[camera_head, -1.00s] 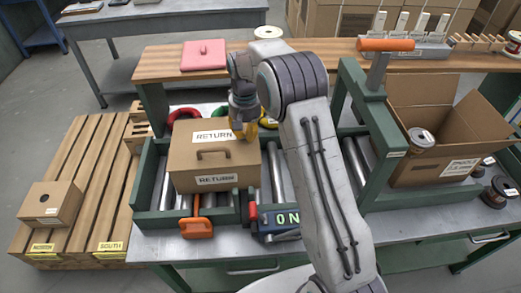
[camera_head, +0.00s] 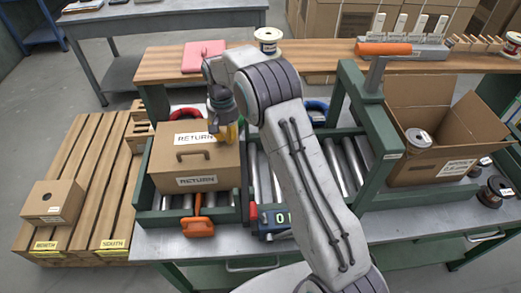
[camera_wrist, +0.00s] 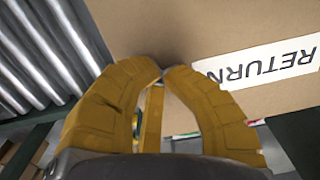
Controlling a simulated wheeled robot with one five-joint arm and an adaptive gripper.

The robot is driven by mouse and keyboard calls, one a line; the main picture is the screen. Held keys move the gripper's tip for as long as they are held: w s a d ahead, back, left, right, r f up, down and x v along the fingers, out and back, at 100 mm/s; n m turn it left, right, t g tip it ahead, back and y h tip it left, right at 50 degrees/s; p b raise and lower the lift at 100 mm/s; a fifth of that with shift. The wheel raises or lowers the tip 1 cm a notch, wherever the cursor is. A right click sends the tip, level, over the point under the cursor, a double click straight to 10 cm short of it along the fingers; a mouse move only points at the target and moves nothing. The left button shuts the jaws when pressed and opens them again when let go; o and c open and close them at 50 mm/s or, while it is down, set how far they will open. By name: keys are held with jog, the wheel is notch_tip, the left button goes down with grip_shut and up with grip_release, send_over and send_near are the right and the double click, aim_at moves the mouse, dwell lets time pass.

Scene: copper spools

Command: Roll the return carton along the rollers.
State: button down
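The return carton (camera_head: 212,155) is a closed brown box with a handle and RETURN labels. It sits on the rollers (camera_head: 262,175) at the left part of the green-framed track. My gripper (camera_head: 222,138) is at the carton's right back side. In the wrist view, my gripper (camera_wrist: 162,74) has its yellow fingertips together, against or very close to the carton wall (camera_wrist: 180,25). Nothing shows between the tips. The exact contact is hard to tell.
An orange-handled lever (camera_head: 198,222) and a blue display box (camera_head: 276,220) stand at the track's front. A green gate frame (camera_head: 372,135) and an open carton (camera_head: 435,150) are at right. A pallet (camera_head: 85,185) with a small box (camera_head: 52,201) lies at left.

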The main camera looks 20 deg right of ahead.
aim_at(209, 141)
jog(key=shift+w+a+f+p, duration=0.2)
jog(key=shift+a+p, duration=0.4)
jog(key=shift+a, duration=0.7)
jog(key=shift+w+a+f+p, duration=0.15)
jog(key=shift+a+p, duration=0.4)
jog(key=shift+a, duration=0.7)
jog(key=shift+a, duration=0.15)
jog(key=shift+r, duration=0.15)
jog(key=shift+w+a+r+p, duration=0.1)
jog(key=shift+w+r+p, duration=0.05)
jog(key=shift+r+p, duration=0.3)
jog(key=shift+w+a+r+p, duration=0.1)
jog(key=shift+r+p, duration=0.25)
jog(key=shift+r, duration=0.15)
jog(key=r+p, duration=0.2)
jog(key=r, duration=0.2)
jog(key=shift+d, duration=0.2)
jog(key=shift+r, duration=1.15)
